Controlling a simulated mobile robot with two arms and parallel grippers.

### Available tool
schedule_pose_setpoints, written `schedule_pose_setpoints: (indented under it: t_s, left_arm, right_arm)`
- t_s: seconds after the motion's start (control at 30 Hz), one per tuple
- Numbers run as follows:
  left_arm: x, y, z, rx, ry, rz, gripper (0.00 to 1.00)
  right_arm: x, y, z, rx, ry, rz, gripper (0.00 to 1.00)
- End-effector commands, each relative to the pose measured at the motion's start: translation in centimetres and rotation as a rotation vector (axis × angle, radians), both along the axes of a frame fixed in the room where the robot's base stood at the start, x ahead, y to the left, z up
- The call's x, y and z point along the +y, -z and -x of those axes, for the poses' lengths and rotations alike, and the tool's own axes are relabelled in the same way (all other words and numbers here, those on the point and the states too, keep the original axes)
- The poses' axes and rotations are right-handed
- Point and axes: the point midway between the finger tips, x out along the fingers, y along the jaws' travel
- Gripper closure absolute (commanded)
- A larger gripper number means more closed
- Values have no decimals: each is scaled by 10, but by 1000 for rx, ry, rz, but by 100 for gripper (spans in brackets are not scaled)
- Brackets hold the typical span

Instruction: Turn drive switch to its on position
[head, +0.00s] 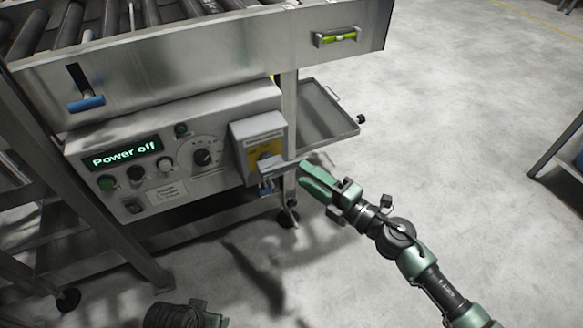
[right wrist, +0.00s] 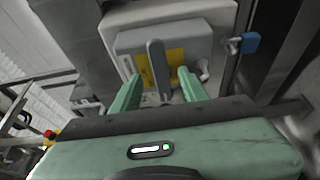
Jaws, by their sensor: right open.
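A grey switch box (head: 247,131) with a yellow plate (head: 263,154) sits at the right end of the control panel; its lettering is too small to read. A grey lever handle (right wrist: 156,62) stands out from it, upright in the right wrist view. My right gripper (head: 306,176) is open just in front of the box. In the right wrist view its green fingers (right wrist: 161,88) lie on either side of the lever, with gaps visible. Whether they touch it is unclear. The panel display (head: 122,152) reads "Power off".
The panel also carries a black dial (head: 203,157) and several buttons. A blue padlock (right wrist: 250,42) hangs beside the switch box. A metal shelf (head: 318,112) juts out behind the box, and a roller conveyor (head: 75,30) runs above.

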Motion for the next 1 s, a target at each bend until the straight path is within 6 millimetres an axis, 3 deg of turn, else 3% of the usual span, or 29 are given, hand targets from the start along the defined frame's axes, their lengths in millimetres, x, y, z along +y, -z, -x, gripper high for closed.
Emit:
schedule_pose_setpoints:
  t_s: [0.33,0.7,0.87,1.0]
  left_arm:
    - [0,-3,-1,-2,0,0,30]
    - [0,-4,0,-2,0,0,30]
    - [0,-4,0,-2,0,0,30]
    - [0,-4,-1,-3,0,1,30]
  right_arm:
    - [37,0,-37,1,2,-2,56]
    - [42,0,-42,2,3,-1,56]
    - [42,0,-42,3,3,-1,98]
    - [42,0,-42,3,3,-1,100]
